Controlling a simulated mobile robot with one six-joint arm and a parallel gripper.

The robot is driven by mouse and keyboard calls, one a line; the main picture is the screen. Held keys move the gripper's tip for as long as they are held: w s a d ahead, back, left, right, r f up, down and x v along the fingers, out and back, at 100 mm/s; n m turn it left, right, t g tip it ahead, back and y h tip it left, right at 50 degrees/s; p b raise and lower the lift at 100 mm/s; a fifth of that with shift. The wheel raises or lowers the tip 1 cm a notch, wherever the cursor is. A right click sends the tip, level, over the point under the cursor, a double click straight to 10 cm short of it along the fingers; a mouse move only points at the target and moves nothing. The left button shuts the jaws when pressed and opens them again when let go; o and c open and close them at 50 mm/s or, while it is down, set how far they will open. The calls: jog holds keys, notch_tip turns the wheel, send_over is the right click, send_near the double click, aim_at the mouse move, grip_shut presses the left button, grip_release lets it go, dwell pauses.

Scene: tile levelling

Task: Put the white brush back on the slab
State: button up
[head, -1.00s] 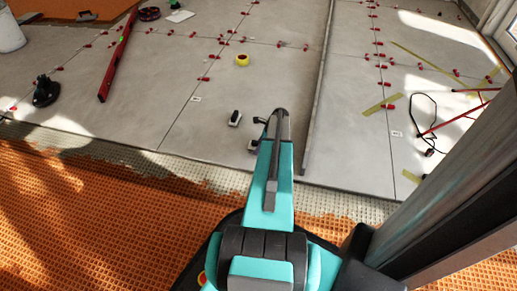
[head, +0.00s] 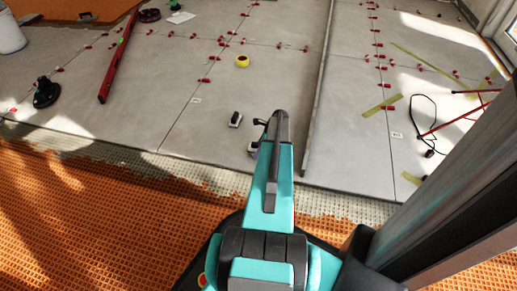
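The grey slab (head: 215,140) spreads ahead of the orange mat.
A yellow tape roll (head: 242,62), a red level (head: 117,62), a black suction cup (head: 46,92) and a white bucket (head: 10,35) stand on the floor. Several red clips line the joints. A long metal bar (head: 318,95) lies right of my arm. A black cable (head: 425,105) lies further right.

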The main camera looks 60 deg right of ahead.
jog(key=p+v, duration=0.5)
jog(key=v, duration=0.7)
jog(key=shift+p, duration=0.3)
jog(key=shift+r, duration=0.1)
